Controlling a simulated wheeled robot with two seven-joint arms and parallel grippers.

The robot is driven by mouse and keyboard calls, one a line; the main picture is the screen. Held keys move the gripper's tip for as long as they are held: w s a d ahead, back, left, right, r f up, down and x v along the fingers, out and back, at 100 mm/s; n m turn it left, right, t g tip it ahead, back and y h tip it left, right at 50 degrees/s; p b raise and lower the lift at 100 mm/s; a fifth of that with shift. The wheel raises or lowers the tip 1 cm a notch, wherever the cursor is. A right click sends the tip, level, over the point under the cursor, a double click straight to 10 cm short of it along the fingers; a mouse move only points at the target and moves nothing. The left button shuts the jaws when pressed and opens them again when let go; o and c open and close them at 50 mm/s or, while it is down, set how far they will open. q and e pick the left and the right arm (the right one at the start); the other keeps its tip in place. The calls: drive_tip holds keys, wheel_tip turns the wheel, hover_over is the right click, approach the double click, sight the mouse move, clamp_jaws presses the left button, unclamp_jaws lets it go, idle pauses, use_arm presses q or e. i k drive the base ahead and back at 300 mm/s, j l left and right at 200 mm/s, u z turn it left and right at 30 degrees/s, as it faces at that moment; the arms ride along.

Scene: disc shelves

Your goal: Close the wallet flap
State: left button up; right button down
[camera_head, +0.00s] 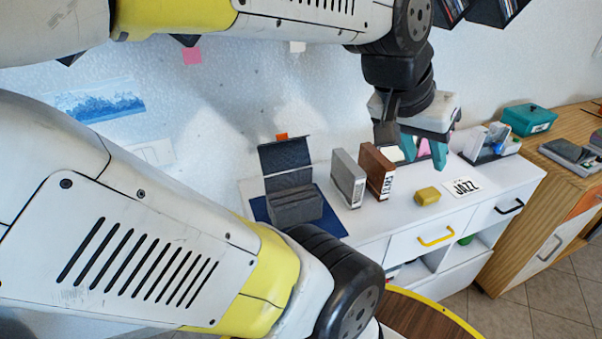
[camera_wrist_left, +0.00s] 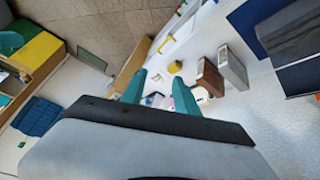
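The wallet (camera_head: 294,205) is a dark grey case on a blue mat (camera_head: 333,222) on the white cabinet top. Its flap (camera_head: 285,156) stands up at the back, open, with an orange tab on its top edge. In the left wrist view the wallet (camera_wrist_left: 296,35) is at the upper right, cut by the frame, with the dark flap (camera_wrist_left: 300,77) below it. My left gripper (camera_head: 423,158) has teal fingers, spread apart and empty. It is to the right of the wallet, above the cabinet top. The fingers also show in the left wrist view (camera_wrist_left: 159,97). My right gripper is not in view.
A grey box (camera_head: 348,178) and a brown box (camera_head: 376,171) stand upright between wallet and gripper. A yellow block (camera_head: 427,195) and a JAZZ card (camera_head: 464,187) lie right of them. A teal box (camera_head: 527,119) sits farther right. My other arm covers the lower left.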

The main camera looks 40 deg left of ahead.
sight(285, 153)
drive_tip(key=u, duration=1.7)
drive_tip(key=i+j, duration=0.15)
drive_tip(key=j, duration=0.15)
